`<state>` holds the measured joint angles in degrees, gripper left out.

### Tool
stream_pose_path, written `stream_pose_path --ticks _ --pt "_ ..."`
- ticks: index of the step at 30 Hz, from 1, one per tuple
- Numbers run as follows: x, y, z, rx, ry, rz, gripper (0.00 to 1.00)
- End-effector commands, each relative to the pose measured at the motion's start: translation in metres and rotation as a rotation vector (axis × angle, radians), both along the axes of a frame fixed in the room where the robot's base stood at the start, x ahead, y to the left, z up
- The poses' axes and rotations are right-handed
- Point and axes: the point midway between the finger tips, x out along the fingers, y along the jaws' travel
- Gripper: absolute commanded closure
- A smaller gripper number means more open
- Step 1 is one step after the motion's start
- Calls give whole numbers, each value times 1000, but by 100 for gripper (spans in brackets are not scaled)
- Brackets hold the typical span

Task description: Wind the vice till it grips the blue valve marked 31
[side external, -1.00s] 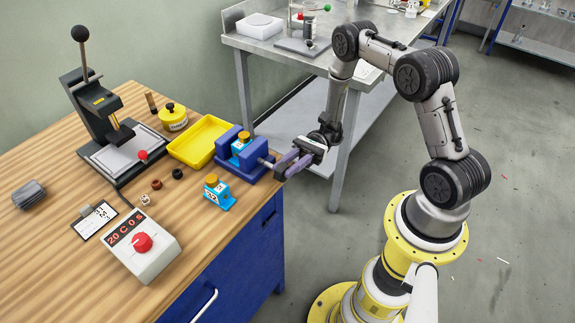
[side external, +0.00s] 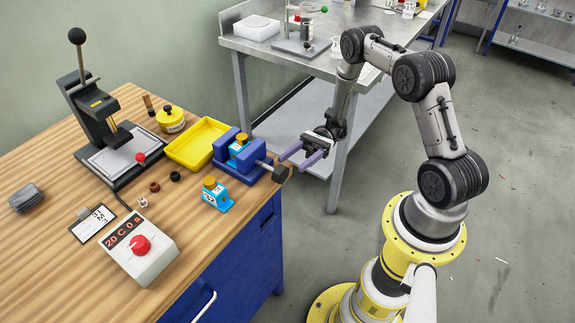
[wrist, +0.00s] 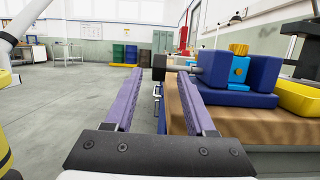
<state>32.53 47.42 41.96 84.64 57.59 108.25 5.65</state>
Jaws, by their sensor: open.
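The blue vice (side external: 257,174) stands at the bench's right edge, its screw ending in a dark knob (side external: 280,174). A blue valve with an orange cap (side external: 238,147) stands upright between its jaws; I cannot read its number or tell whether both jaws touch it. A second blue valve (side external: 216,196) stands on the bench in front of the vice, its label too small to read surely. My gripper (side external: 294,162) is open and empty, just off the knob. In the wrist view the knob (wrist: 159,67) shows beyond the fingertips, with the vice (wrist: 213,70) and held valve (wrist: 238,68) to the right.
A yellow tray (side external: 197,143) sits behind the vice. A lever press (side external: 98,115), a yellow pot (side external: 170,119) and a control box with a red dial (side external: 142,247) stand further left. Small rings lie near the tray.

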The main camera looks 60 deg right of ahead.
Motion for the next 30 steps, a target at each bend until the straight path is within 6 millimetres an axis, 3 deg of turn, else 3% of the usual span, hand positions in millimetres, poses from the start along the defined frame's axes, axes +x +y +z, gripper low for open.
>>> stream_pose_path --ticks 6,12,19,30 --pt "1 -47 -13 0 -1 -3 45" --pt "2 -75 -20 -1 -2 -1 45" --pt "2 -86 -23 0 1 1 45" --pt "1 -81 -29 -26 16 -9 45"
